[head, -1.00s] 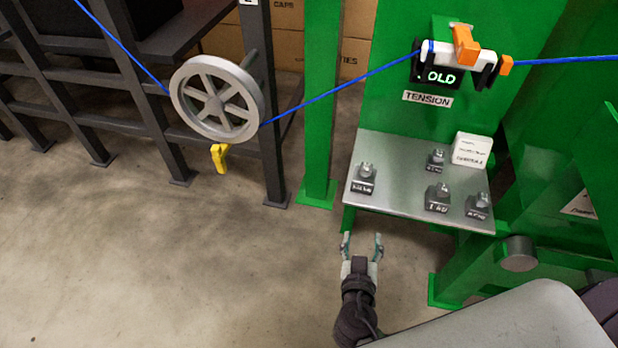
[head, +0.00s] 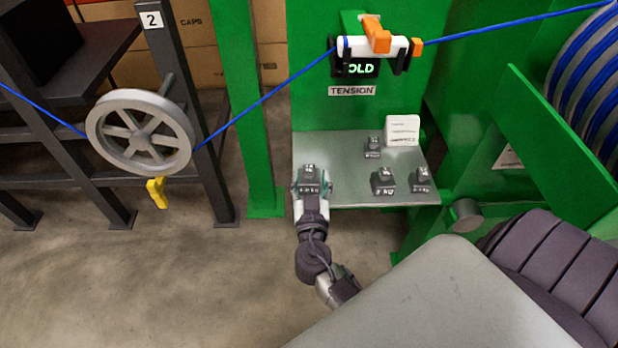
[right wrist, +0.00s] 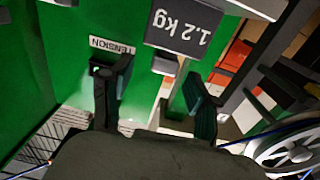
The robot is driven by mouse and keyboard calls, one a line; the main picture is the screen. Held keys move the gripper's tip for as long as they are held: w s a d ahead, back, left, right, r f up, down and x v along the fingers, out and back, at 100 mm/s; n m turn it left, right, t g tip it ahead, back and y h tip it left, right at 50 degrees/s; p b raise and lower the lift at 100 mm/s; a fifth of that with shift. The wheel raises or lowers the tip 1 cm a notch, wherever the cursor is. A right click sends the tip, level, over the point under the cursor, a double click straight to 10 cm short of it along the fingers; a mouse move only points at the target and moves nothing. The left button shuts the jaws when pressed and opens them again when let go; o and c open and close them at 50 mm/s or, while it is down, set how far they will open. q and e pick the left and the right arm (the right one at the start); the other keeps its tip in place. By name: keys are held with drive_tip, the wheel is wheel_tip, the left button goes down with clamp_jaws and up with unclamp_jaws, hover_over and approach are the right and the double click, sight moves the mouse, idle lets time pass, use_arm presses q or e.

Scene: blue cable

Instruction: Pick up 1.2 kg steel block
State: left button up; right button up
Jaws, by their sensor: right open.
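The 1.2 kg steel block (head: 310,182) is a small dark block with a knob on top, at the left front of the grey metal shelf (head: 345,148). In the right wrist view the block (right wrist: 182,32) shows its "1.2 kg" label upside down, toward the top of the picture. My right gripper (head: 312,189) is open at the shelf's front edge, its fingers to either side of the block in the head view. In the right wrist view the open fingers (right wrist: 155,88) stand apart; I cannot tell whether they touch the block. My left gripper is not in view.
Other weights stand on the shelf: one at the back (head: 373,148), one in front (head: 383,182) and one at right (head: 420,180). A white card (head: 402,130) stands behind. The blue cable (head: 265,97) runs from a pulley wheel (head: 140,132) to the tension gauge (head: 375,47).

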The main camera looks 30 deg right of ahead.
sight(309, 173)
drive_tip(key=x, duration=0.3)
drive_tip(key=shift+w+f+p, duration=0.15)
drive_tip(key=shift+w+p, duration=0.15)
drive_tip(key=shift+w, duration=0.05)
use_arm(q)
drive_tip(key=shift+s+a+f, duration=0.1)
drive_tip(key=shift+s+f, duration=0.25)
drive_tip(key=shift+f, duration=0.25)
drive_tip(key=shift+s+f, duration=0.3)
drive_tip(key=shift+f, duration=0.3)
use_arm(e)
clamp_jaws()
drive_tip(key=shift+r, duration=0.2)
